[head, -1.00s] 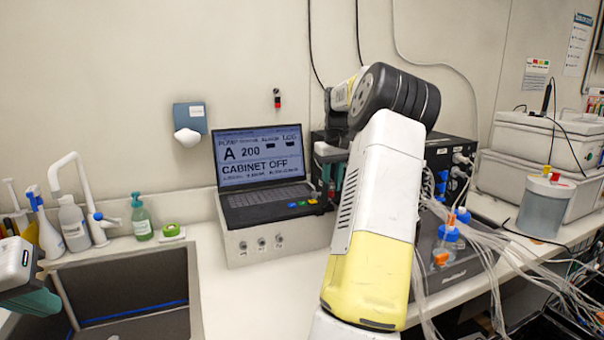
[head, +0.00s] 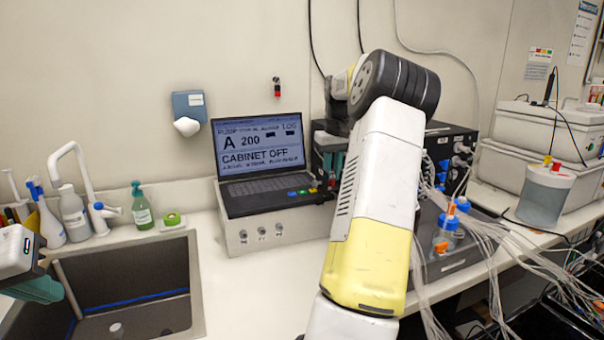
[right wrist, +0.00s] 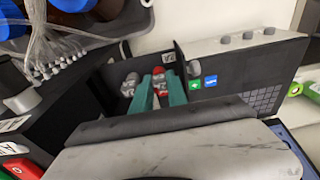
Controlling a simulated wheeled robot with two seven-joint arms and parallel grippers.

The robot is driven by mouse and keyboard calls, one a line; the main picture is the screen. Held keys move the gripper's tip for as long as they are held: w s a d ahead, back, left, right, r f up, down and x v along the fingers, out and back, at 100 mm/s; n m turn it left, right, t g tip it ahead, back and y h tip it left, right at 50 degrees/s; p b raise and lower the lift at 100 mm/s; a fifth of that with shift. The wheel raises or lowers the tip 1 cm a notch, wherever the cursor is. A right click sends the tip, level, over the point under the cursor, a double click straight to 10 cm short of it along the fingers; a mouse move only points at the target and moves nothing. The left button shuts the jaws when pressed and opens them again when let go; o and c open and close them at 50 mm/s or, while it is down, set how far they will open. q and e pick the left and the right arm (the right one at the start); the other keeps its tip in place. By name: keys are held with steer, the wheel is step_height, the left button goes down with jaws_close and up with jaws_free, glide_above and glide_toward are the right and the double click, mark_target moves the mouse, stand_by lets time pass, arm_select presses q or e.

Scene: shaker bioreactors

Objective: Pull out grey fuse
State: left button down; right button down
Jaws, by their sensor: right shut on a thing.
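My right gripper (right wrist: 160,88) shows two teal fingers close together in the right wrist view. They reach down to a small fuse (right wrist: 166,73) with red and pale grey parts, and one finger is on each side of it. A grey fuse-like cap (right wrist: 129,83) stands just left of the fingers. In the head view, the right fingers (head: 332,165) are between the laptop and the black cabinet, partly behind my right arm, with a red part at their tips. My left gripper (head: 35,286) is cut off at the left edge; its fingertip gap cannot be made out.
A laptop (head: 262,150) reading "CABINET OFF" sits on a grey box with several knobs (head: 262,235). The black cabinet (head: 450,145) stands behind my right arm. Bottles with blue caps and many tubes (head: 500,250) are at right. A sink (head: 125,285) is at left.

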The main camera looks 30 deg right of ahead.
mark_target(332, 172)
steer(key=shift+r, duration=0.7)
steer(key=shift+w+r, duration=0.1)
steer(key=shift+r, duration=0.2)
steer(key=shift+r, duration=0.6)
steer(key=shift+r, duration=1.45)
